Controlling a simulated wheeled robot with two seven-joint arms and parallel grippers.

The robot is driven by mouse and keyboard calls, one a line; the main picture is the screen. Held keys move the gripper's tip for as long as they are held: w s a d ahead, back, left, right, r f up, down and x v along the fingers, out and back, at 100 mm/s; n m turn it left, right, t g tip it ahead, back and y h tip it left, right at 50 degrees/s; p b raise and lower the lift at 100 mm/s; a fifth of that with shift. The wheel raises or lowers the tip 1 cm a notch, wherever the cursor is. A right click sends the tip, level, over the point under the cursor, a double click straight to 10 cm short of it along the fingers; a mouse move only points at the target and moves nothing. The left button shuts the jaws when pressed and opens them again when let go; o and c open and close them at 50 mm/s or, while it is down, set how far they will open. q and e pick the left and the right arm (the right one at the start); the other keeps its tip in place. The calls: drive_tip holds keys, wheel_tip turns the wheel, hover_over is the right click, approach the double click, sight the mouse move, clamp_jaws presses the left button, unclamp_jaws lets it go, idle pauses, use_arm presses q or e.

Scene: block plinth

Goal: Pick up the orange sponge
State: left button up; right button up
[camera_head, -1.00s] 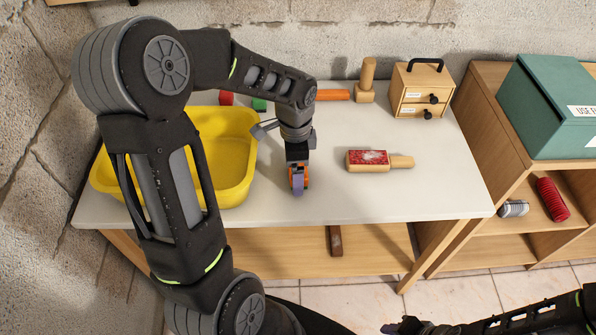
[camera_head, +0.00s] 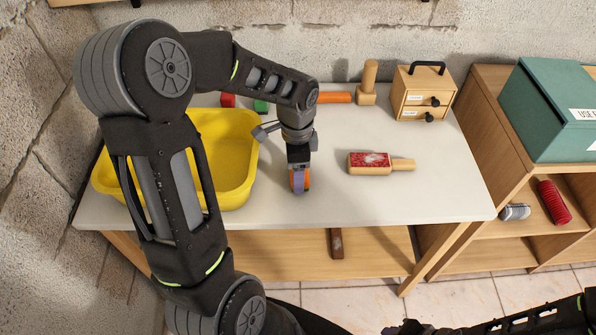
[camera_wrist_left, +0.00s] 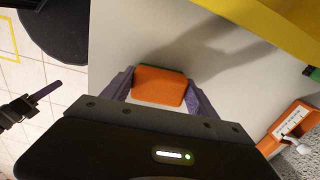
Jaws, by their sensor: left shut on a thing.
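The orange sponge (camera_head: 307,181) is near the front of the white tabletop, mostly behind a purple finger in the head view. In the left wrist view the sponge (camera_wrist_left: 160,87) shows its flat orange face and a green edge along its far side. My left gripper (camera_head: 299,181) points down and is shut on it, with one purple finger on each side. I cannot tell whether the sponge still touches the table. My right gripper (camera_head: 399,329) is only partly in view at the bottom edge, and its opening cannot be made out.
A yellow tub (camera_head: 240,190) stands just left of the gripper. A red-topped brush (camera_head: 370,162) lies to the right. The front right tabletop is clear.

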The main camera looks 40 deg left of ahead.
use_arm(q)
wheel_tip(320, 180, up, 10)
idle(0.5)
idle(0.3)
drive_tip(key=o, duration=0.7)
drive_tip(key=c, duration=0.6)
drive_tip(key=w+d+f+n, duration=0.1)
drive_tip(key=w+d+n, duration=0.2)
drive_tip(key=d, duration=0.1)
drive_tip(key=w+d+f+n, duration=0.2)
drive_tip(key=w+d+n, duration=0.1)
drive_tip(key=w+d, duration=0.1)
drive_tip(key=w+d+f+n, duration=0.2)
drive_tip(key=w+d+n, duration=0.1)
drive_tip(key=w+d, duration=0.1)
drive_tip(key=shift+d+n, duration=0.4)
drive_tip(key=shift+s+r, duration=0.1)
